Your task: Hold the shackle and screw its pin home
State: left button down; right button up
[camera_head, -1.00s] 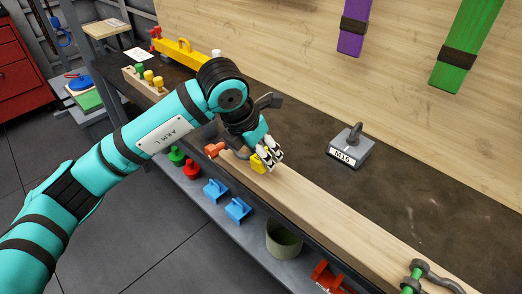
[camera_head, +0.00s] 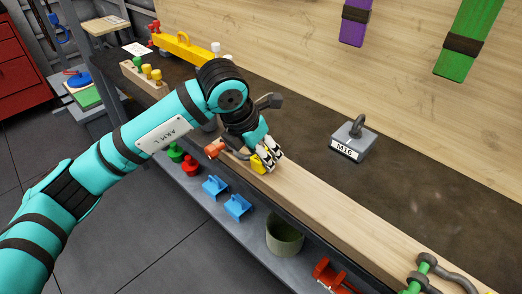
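My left gripper (camera_head: 269,157) points down at the wooden rail along the bench's front edge. Its fingertips are at a small yellow piece (camera_head: 258,166) and hide part of it; I cannot tell whether they grip it. A dark grey curved part (camera_head: 234,154), which looks like a shackle, lies just left of the yellow piece, with an orange-red end (camera_head: 214,148) sticking out to the left. Another grey shackle (camera_head: 455,279) with a green pin (camera_head: 419,276) is at the lower right, partly cut off by the frame. My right gripper is not in view.
A grey block with a ring, labelled M16 (camera_head: 353,140), stands on the dark bench top (camera_head: 420,188). A wooden peg block (camera_head: 133,74) and a yellow bar (camera_head: 184,49) are at the far left. The lower shelf holds blue parts (camera_head: 238,206) and a green-grey pot (camera_head: 284,236).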

pick_arm(q)
jog(key=shift+f, duration=0.25)
jog(key=c, duration=0.5)
grip_release()
